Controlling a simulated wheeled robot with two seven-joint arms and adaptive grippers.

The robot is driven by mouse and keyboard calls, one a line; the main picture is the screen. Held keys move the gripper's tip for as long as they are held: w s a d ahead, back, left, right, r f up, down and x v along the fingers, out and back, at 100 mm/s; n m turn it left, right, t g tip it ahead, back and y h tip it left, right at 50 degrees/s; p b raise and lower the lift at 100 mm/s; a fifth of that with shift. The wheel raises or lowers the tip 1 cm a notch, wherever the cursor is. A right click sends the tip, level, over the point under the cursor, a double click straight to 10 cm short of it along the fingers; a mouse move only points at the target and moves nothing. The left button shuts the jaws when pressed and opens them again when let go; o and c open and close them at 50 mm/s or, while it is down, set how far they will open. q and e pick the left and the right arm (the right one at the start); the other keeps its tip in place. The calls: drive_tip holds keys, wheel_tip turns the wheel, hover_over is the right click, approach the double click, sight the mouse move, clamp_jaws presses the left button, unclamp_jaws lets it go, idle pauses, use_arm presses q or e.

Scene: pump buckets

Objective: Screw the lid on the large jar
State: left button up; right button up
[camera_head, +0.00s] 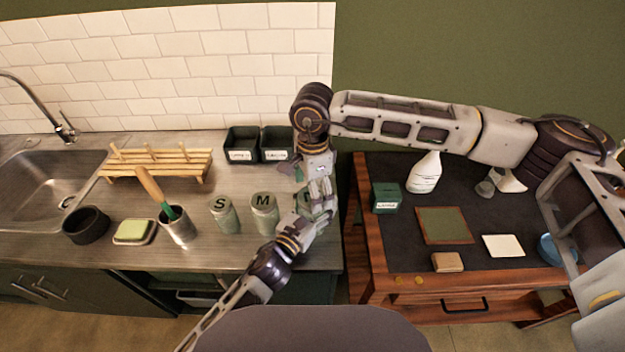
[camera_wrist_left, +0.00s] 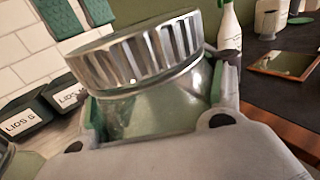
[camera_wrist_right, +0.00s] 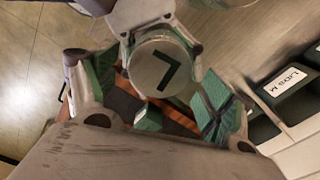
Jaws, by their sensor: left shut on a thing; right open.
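The large jar (camera_wrist_left: 150,107) is greenish and transparent, upright between the green-padded fingers of my left gripper (camera_wrist_left: 158,118), which is shut on it. A ridged silver lid (camera_wrist_left: 135,52) sits on its mouth; how tightly it is seated, I cannot tell. In the right wrist view the lid (camera_wrist_right: 160,66) shows a dark L on top. My right gripper (camera_wrist_right: 152,92) is open, its green pads apart on either side of and above the lid. In the head view my right gripper (camera_head: 316,172) hangs from above over the left one (camera_head: 312,205), and the jar is mostly hidden.
Jars marked S (camera_head: 224,214) and M (camera_head: 264,212) stand to the left. Two dark lid bins (camera_head: 242,144) are behind, against the tiled wall. A brush holder (camera_head: 180,228) and wooden rack (camera_head: 155,166) stand further left. A dark-topped cart (camera_head: 395,250) is at the right.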

drive_tip(key=shift+f, duration=0.65)
drive_tip(key=c, duration=1.1)
drive_tip(key=shift+o, duration=0.2)
drive_tip(key=shift+m, duration=0.8)
drive_tip(key=o, duration=1.2)
drive_tip(key=shift+r, duration=0.1)
drive_tip(key=shift+r, duration=5.9)
